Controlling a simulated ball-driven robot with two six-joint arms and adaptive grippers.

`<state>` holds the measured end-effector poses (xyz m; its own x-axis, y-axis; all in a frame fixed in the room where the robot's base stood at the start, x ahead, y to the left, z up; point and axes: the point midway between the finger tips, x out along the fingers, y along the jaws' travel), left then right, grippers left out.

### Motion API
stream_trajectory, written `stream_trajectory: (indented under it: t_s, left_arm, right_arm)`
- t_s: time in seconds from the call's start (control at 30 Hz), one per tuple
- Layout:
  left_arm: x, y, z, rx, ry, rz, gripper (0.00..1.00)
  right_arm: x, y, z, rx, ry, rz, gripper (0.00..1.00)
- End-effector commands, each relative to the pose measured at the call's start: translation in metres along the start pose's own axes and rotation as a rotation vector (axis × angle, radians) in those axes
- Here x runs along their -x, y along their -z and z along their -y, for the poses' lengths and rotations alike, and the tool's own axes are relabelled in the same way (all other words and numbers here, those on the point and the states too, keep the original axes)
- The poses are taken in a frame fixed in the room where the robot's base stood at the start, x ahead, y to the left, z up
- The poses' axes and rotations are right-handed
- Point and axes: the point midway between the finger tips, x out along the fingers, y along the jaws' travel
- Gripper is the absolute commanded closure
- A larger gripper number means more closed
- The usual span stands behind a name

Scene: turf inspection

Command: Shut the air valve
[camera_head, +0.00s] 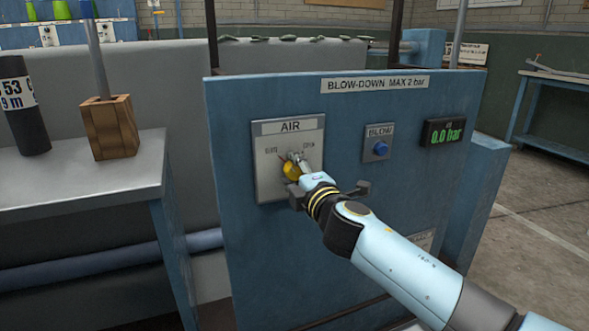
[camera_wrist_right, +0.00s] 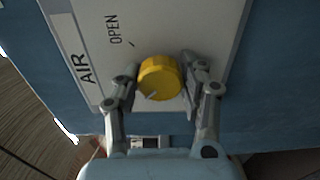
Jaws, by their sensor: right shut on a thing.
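The air valve is a yellow knob (camera_head: 291,171) on a pale plate (camera_head: 272,183) headed AIR, on the blue panel's front. The plate has SHUT at its upper left and OPEN at its upper right. My right gripper (camera_head: 298,175) is at the knob, with a finger on either side of it and shut on it. In the right wrist view the knob (camera_wrist_right: 160,78) sits between the fingertips (camera_wrist_right: 158,80). A pale mark on the knob points down-left there, away from the OPEN lettering (camera_wrist_right: 113,30). The SHUT lettering is hidden in that view. My left gripper is not in view.
Right of the plate are a blue BLOW button (camera_head: 380,148) and a green display (camera_head: 446,132) reading 0.0 bar. A bench (camera_head: 75,188) at the left holds a wooden block (camera_head: 110,127) and a dark cylinder (camera_head: 22,108).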

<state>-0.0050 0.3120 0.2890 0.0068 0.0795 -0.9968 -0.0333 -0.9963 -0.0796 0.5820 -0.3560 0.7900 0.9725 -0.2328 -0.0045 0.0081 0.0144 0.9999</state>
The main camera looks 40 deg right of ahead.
Motion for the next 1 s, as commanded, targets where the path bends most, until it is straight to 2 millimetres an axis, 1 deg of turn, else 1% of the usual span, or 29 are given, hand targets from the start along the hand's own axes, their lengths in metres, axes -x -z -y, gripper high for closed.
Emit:
stream_trajectory:
  t_s: [0.03,0.07,0.1,0.23,0.27,0.43,0.53,0.63,0.77,0.9,1.0]
  left_arm:
    - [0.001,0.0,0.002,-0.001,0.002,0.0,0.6]
    - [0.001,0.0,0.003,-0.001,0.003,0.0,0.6]
    - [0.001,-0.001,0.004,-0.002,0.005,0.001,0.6]
    - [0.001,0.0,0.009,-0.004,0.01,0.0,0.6]
    - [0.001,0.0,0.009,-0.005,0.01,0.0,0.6]
    - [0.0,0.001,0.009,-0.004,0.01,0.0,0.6]
    - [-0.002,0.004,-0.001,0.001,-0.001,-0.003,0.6]
    - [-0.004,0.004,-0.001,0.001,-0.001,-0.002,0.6]
    - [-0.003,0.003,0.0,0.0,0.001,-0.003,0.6]
    - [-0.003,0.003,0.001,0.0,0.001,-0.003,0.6]
    - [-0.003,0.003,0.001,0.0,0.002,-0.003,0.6]
  right_arm:
    - [-0.002,-0.001,-0.007,0.005,-0.011,0.003,0.91]
    - [-0.002,-0.001,-0.007,0.005,-0.011,0.003,0.91]
    - [-0.002,-0.001,-0.007,0.005,-0.011,0.003,0.55]
    - [-0.002,-0.001,-0.005,0.004,-0.009,0.002,0.38]
    - [-0.002,-0.001,-0.005,0.003,-0.008,0.002,0.36]
    - [-0.001,-0.001,-0.003,0.001,-0.005,0.001,0.36]
    - [0.0,0.0,-0.003,0.001,-0.004,0.001,0.36]
    - [0.009,0.0,-0.002,0.001,-0.003,0.001,0.36]
    - [0.032,-0.001,-0.002,0.002,-0.002,0.001,0.36]
    - [0.065,-0.001,-0.003,0.001,-0.002,0.001,0.36]
    - [0.086,-0.001,-0.003,0.002,-0.002,0.001,0.36]
